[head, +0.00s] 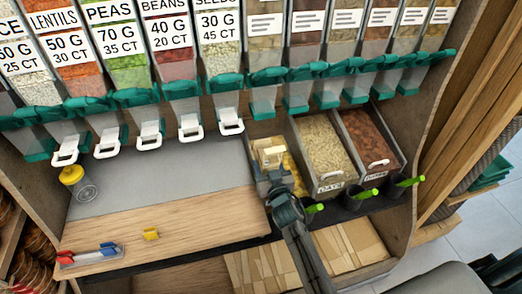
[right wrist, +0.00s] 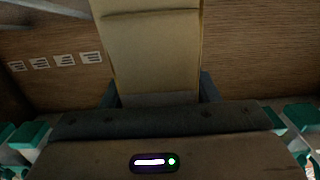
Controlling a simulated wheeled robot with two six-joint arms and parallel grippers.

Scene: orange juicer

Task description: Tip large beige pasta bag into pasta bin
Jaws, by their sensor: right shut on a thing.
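The large beige pasta bag (head: 268,150) is in my right gripper (head: 271,175), over the front-left part of the pasta bin. In the right wrist view the bag (right wrist: 152,50) fills the space between the two dark fingers, which are shut on it. The pasta bin holds yellow pasta (head: 292,172) and is the leftmost of the open bins; the bag, gripper and forearm hide much of it. I cannot tell how far the bag is tilted or whether anything falls from it. My left gripper is not in view.
An oats bin (head: 325,145) and a reddish-filled bin (head: 370,140) stand to the right, with green-handled scoops (head: 362,193) in front. Teal dispensers (head: 180,90) hang above. Flat paper bags (head: 345,245) lie below.

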